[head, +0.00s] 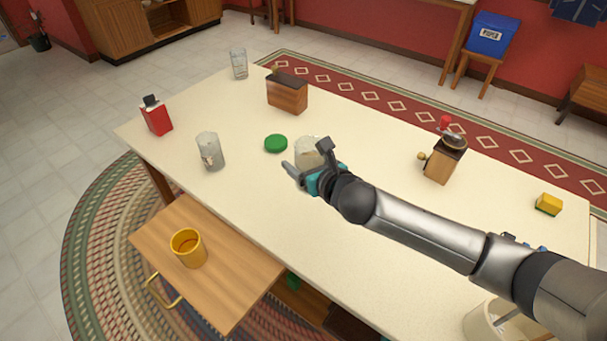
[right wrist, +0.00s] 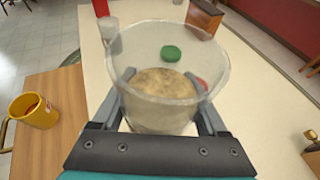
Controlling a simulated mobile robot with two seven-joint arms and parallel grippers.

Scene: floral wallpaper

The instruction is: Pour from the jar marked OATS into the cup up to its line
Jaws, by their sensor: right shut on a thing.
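A clear, open-topped jar (head: 308,150) is held by my right gripper (head: 303,178) over the table. In the right wrist view the jar (right wrist: 165,60) stands between the fingers of the gripper (right wrist: 168,118), with beige grainy contents in its lower part. No label on it is readable. A round green lid (head: 276,143) lies flat on the table beside it. A clear glass vessel (head: 209,151) stands to the left, with a mark or contents I cannot read. Another clear glass (head: 239,63) stands at the far corner. My left gripper is not in view.
A yellow mug (head: 188,249) sits on the pulled-out wooden board (head: 222,290) at front left. On the table (head: 360,140) are a red container (head: 156,117), a wooden box (head: 287,93), a grinder (head: 445,160), a yellow sponge (head: 548,204) and a pale pot (head: 490,320).

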